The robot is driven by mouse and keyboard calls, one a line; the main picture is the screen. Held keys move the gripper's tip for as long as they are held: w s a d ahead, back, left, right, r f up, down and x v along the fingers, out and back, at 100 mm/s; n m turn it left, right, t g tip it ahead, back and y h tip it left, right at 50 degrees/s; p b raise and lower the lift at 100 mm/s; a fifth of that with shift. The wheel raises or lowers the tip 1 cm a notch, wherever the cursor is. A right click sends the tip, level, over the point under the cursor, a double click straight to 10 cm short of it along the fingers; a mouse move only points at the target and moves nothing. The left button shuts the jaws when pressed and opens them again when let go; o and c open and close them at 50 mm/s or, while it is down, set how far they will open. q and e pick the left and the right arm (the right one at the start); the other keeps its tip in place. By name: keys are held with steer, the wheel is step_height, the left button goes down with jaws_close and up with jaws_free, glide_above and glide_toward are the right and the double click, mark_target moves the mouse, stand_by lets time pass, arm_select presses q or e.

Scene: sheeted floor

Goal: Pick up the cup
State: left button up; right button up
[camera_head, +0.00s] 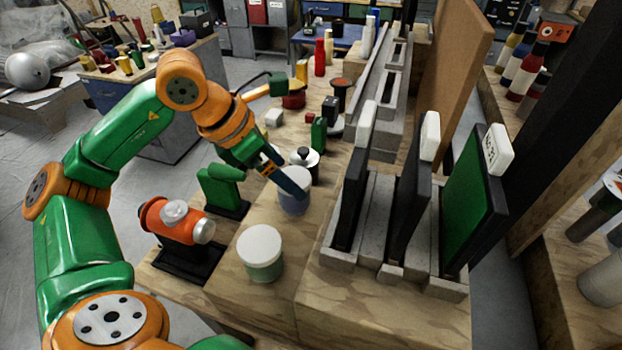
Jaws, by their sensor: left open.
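Two cup-like round containers stand on the wooden bench. The nearer cup (260,254) has a white top and a pale green body and stands upright near the front. The farther cup (294,203) has a pale top and a bluish body. My left gripper (285,178) reaches down at the farther cup, open, with a dark blue finger in front of its upper part. I cannot tell whether the finger touches the cup. Part of the farther cup's top is hidden by the gripper. My right gripper is not in view.
A grey slotted rack (345,259) holding upright dark panels stands right of the cups. An orange machine (172,222) and a green device (222,188) stand to the left. A black-and-silver pot (305,161) is close behind the farther cup. Bare wood lies around the nearer cup.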

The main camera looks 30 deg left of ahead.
arm_select(q)
steer(key=x, duration=0.2)
steer(key=p+x, duration=0.1)
steer(key=x, duration=0.1)
steer(key=s+x, duration=0.1)
steer(key=x, duration=0.1)
steer(key=shift+d+f, duration=0.1)
steer(key=shift+d, duration=0.25)
steer(key=shift+w+f, duration=0.3)
steer(key=shift+s, duration=0.1)
steer(key=c, duration=1.4)
steer(key=shift+o, duration=0.2)
steer(key=shift+r, duration=0.2)
